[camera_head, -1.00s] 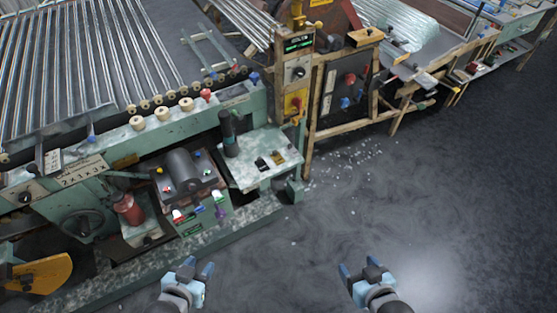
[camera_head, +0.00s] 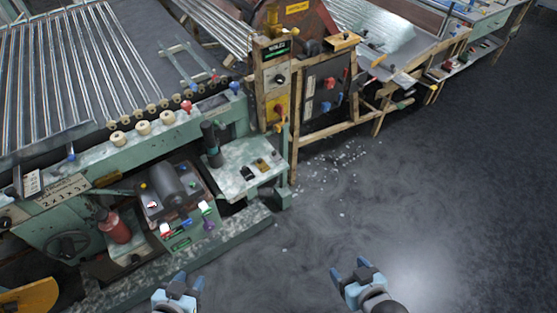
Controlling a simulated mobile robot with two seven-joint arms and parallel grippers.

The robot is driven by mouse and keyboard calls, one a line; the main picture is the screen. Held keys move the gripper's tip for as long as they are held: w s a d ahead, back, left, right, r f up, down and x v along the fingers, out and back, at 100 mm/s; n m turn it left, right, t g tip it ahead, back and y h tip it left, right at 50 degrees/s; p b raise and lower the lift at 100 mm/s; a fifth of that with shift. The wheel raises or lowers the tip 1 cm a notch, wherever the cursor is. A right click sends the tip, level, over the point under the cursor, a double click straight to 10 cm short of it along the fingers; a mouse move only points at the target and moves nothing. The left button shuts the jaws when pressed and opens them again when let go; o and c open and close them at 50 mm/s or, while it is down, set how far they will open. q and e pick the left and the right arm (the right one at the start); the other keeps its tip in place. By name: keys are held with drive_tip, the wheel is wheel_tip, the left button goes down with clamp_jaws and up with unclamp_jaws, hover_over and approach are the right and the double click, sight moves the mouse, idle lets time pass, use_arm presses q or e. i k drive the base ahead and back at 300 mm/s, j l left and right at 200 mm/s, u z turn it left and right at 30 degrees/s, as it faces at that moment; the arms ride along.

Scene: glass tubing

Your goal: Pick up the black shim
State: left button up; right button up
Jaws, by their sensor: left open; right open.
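A small black piece (camera_head: 247,173), which looks like the black shim, lies on the pale top of a green machine table (camera_head: 232,158). A small brownish-yellow piece (camera_head: 262,165) lies just to its right. My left gripper (camera_head: 183,280) is open and empty at the bottom, below and apart from the table. My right gripper (camera_head: 349,268) is open and empty over the floor, lower right of the table. Neither gripper touches anything.
A dark upright cylinder (camera_head: 211,145) stands at the table's left rear. A motor unit (camera_head: 170,185) with coloured knobs sits left of the table. A wooden-framed control panel (camera_head: 276,85) rises behind it. The floor (camera_head: 430,190) at right is open, with white fragments (camera_head: 345,160) scattered near the frame.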

sight(248, 175)
drive_tip(key=i+j+u, duration=0.15)
drive_tip(key=j+u, duration=0.25)
drive_tip(key=i+j+u, duration=0.2)
drive_tip(key=u, duration=0.25)
